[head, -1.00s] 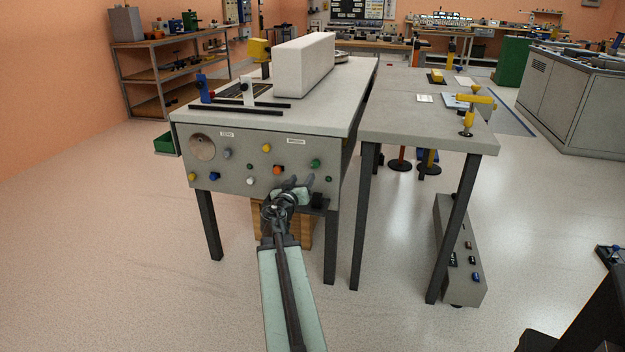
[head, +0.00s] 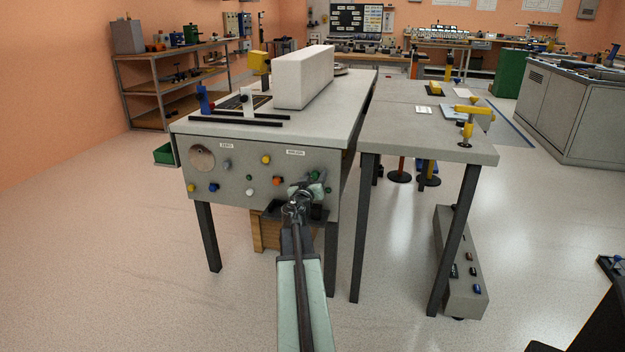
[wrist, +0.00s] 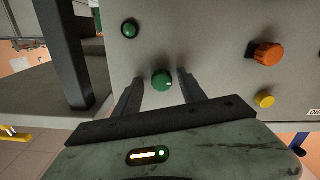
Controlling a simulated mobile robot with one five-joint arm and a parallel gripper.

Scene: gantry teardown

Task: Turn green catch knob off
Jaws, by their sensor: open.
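The green catch knob (wrist: 161,80) is round with a small pale mark on its face. In the wrist view it sits between the tips of my open gripper (wrist: 160,84), with visible gaps on both sides. In the head view the knob (head: 314,175) shows on the right part of the grey front panel (head: 225,178), just beyond my gripper (head: 307,186), which partly covers that area. Whether the fingertips reach past the knob's face is hard to tell.
A smaller dark green button (wrist: 130,28) lies near the knob. An orange knob (wrist: 267,54) and a yellow knob (wrist: 264,99) are on the right in the wrist view. A dark leg (wrist: 65,55) stands at left. A second table (head: 420,140) is right of the panel.

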